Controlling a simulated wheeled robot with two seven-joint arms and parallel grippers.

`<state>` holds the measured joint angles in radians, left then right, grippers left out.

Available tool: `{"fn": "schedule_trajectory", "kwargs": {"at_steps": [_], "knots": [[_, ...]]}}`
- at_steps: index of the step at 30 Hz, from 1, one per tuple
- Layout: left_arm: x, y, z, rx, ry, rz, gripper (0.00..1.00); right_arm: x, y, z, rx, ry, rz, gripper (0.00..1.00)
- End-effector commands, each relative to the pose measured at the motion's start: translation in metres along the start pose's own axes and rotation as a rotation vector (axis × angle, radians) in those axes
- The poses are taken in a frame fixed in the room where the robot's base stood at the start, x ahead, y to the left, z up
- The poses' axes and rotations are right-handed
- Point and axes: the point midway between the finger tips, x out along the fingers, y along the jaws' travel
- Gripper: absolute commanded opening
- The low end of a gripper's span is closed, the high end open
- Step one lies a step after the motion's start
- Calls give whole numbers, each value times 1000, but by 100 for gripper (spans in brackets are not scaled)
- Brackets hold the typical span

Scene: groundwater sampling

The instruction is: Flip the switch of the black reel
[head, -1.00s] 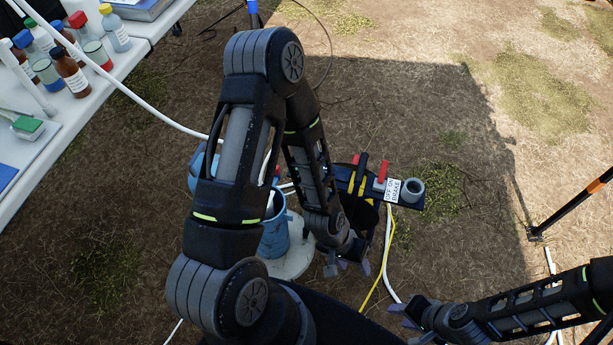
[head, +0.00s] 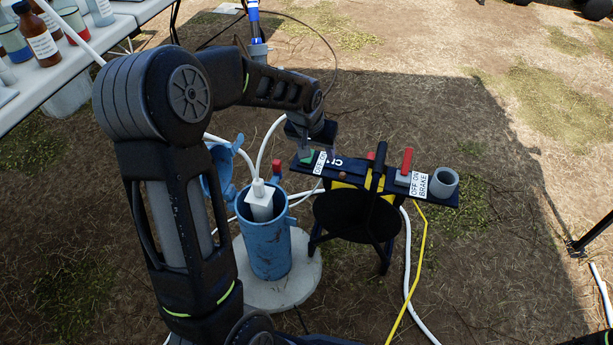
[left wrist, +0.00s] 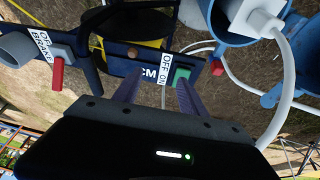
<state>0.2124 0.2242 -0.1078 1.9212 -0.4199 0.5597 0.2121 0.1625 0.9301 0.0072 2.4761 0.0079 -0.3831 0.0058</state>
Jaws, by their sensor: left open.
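The black reel (head: 345,217) stands on legs right of centre in the head view, with a dark panel across its top. A green switch (head: 306,158) sits at the panel's left end, beside an OFF ON label (head: 319,163). My left gripper (head: 312,148) is at that end, over the switch. In the left wrist view, the left gripper's fingers (left wrist: 157,92) are apart, with nothing held. The green switch (left wrist: 181,76) is at the tip of the right-hand finger; I cannot tell whether they touch. My right gripper is out of view.
A red brake lever (head: 406,161) and a grey cup (head: 443,182) are at the panel's right. A blue well pipe (head: 268,245) with a white fitting stands left of the reel. White hoses and a yellow cable run nearby. A bottle table (head: 95,60) is at upper left.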

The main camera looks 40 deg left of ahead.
Motion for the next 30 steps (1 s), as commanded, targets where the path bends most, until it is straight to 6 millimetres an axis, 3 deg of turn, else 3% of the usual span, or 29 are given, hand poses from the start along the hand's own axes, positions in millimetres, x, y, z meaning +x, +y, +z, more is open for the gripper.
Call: {"fn": "schedule_trajectory", "kwargs": {"at_steps": [1, 6, 17, 23, 30], "knots": [[4, -16, -3, -15, 18, -25, 49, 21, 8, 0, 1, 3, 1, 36], [-13, -41, -12, -41, 36, -70, 49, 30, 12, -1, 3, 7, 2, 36], [-16, -42, -13, -42, 34, -73, 49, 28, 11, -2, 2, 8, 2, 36], [1, -43, -12, -42, 31, -73, 49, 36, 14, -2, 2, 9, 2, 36], [39, -46, -13, -42, 31, -72, 49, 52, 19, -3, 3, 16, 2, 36]]}}
